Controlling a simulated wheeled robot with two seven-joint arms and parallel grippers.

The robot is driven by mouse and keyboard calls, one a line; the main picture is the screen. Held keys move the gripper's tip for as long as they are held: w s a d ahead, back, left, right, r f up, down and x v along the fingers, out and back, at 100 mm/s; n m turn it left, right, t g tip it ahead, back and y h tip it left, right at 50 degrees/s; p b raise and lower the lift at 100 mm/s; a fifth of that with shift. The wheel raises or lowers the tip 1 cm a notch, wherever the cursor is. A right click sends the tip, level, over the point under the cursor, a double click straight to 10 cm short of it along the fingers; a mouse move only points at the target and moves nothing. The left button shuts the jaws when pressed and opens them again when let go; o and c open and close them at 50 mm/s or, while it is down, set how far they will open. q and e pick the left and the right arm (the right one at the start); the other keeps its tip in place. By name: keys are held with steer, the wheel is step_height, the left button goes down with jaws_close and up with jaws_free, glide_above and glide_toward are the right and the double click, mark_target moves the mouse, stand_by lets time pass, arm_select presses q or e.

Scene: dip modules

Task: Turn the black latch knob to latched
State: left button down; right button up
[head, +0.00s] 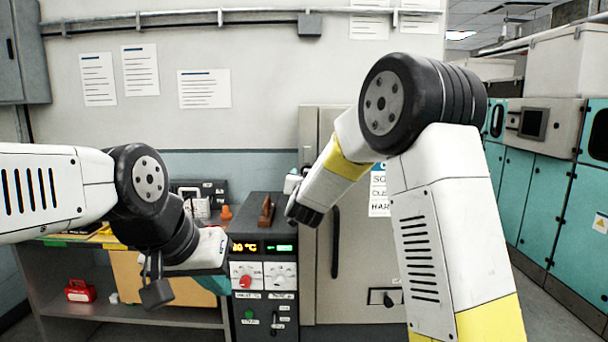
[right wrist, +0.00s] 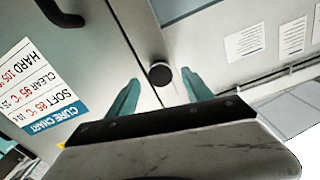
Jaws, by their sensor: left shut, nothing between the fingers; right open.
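The black latch knob (right wrist: 160,74) is a small round knob by the seam of the grey cabinet door (right wrist: 95,65) in the right wrist view. My right gripper (right wrist: 160,78) is open, with its teal fingertips on either side of the knob and a gap on each side. Whether the tips reach past the knob's face, I cannot tell. In the head view my right wrist is at the cabinet's upper left and largely hides the knob. My left gripper (head: 219,284) is shut and empty, low beside the control panel's left side, partly hidden by its own wrist.
A control panel (head: 263,287) with displays and dials stands left of the cabinet. A black handle (head: 335,242) and a lower latch plate (head: 384,297) are on the cabinet front. A red box (head: 80,291) lies on the shelf at left. Teal cabinets (head: 535,200) stand at right.

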mark_target(307, 162)
steer(key=w, duration=0.5)
steer(key=shift+c, duration=0.2)
jaws_close()
